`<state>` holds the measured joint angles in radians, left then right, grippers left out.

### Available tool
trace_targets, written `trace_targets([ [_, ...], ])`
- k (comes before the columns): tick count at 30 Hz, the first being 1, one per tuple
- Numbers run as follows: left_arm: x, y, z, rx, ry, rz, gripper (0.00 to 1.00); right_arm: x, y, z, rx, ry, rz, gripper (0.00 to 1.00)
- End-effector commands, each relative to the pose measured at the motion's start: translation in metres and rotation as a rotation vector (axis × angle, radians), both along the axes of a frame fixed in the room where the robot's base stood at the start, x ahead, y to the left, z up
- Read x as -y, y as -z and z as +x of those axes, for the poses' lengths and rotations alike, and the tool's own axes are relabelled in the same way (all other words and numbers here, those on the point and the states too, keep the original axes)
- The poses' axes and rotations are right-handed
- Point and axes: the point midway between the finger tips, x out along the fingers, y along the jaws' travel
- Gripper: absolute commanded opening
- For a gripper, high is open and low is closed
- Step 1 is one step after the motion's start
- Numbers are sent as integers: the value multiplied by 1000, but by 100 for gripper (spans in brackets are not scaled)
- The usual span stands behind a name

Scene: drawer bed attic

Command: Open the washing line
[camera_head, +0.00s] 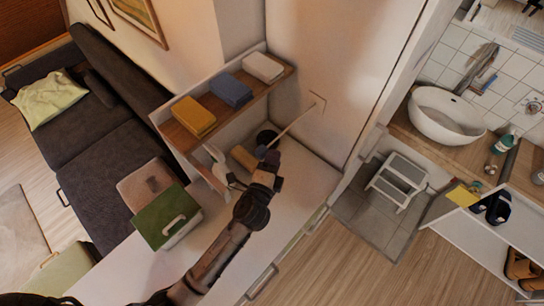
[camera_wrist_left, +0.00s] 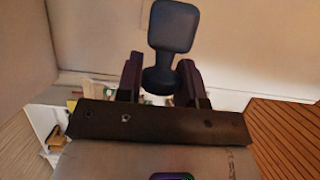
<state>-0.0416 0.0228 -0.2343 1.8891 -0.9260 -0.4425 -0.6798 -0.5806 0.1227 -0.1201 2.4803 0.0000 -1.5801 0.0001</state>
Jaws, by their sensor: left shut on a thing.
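The washing line (camera_head: 295,124) shows in the head view as a thin pale cord. It runs from a small plate (camera_head: 318,103) on the wall down to my left gripper (camera_head: 271,158). In the left wrist view my left gripper (camera_wrist_left: 160,82) is shut on a dark, paddle-shaped end piece (camera_wrist_left: 173,28) with a rounded square head. Its narrow neck sits between the two fingers. In the head view the arm and fingers mostly hide this piece. The right gripper is not in view.
A shelf (camera_head: 222,108) with folded yellow, blue and white cloths stands beside the arm. A box with a green lid (camera_head: 166,215) is at its left. A dark sofa (camera_head: 100,130) lies farther left. A step stool (camera_head: 398,182) and a sink (camera_head: 446,116) are at right.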

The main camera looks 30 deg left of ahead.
Motion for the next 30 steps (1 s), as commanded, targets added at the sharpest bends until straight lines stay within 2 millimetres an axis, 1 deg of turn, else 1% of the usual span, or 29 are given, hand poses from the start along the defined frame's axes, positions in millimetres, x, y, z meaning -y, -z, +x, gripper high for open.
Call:
trace_targets([
  [4,0,0,0,1,1,1,0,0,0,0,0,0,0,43],
  [5,0,0,0,1,1,1,38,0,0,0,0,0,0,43],
  [11,0,0,0,0,1,1,57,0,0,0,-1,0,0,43],
  [12,0,0,0,0,0,1,59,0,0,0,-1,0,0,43],
  [18,0,0,0,0,0,1,59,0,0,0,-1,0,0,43],
  [21,0,-4,0,2,1,1,59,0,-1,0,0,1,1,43],
  [23,0,-10,1,4,1,3,59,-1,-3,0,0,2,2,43],
  [25,-1,-19,1,5,1,2,59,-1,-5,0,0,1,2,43],
  [28,0,-40,1,10,2,2,59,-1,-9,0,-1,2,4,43],
  [29,0,-47,1,12,4,2,64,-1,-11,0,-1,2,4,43],
  [30,9,-50,-1,10,5,-3,76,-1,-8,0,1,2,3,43],
])
